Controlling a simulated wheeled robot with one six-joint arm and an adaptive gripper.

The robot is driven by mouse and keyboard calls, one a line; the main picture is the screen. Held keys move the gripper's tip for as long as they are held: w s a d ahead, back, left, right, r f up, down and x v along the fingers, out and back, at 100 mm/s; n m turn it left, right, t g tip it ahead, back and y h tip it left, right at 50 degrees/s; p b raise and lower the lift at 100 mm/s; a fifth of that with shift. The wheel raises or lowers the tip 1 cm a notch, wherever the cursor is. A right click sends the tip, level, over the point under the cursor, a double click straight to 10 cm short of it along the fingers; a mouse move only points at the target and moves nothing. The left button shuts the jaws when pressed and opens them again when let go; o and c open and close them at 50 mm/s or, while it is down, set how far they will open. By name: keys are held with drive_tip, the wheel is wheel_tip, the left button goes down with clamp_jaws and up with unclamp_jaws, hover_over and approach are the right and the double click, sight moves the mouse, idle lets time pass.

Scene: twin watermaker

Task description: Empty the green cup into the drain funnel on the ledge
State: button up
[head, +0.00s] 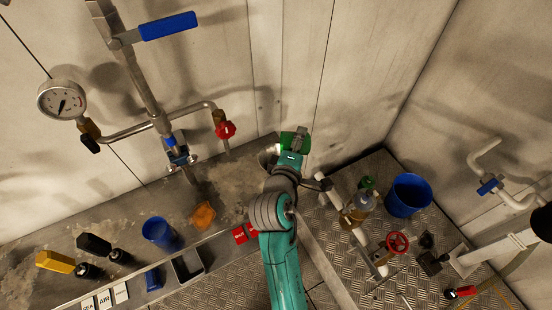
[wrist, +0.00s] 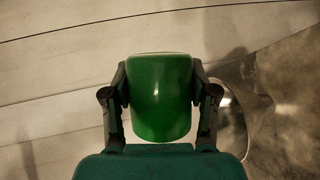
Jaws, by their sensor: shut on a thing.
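The green cup (wrist: 160,98) is between the two fingers of my gripper (wrist: 160,95) in the wrist view, and the gripper is shut on it. In the head view the cup (head: 294,139) shows at the end of my arm, partly hidden by my gripper (head: 291,158). The cup's inside is not visible, so I cannot tell what it holds. The metal drain funnel (head: 267,156) is on the ledge just left of the cup in the head view, partly covered by my wrist. In the wrist view the funnel (wrist: 231,118) shows right of and behind the right finger.
Pipes with a red tap (head: 225,130) stand left of my gripper.

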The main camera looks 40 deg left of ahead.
drive_tip(key=shift+s+a+r+n+t+p, duration=0.2)
drive_tip(key=shift+r+n+t, duration=0.15)
drive_tip(key=shift+n, duration=0.2)
drive_tip(key=shift+s+a+r+n+t+p, duration=0.1)
drive_tip(key=shift+r+n+t+p, duration=0.1)
drive_tip(key=shift+n+t, duration=0.3)
idle(0.8)
drive_tip(key=shift+f+n, duration=0.25)
drive_tip(key=shift+f, duration=0.4)
idle(0.6)
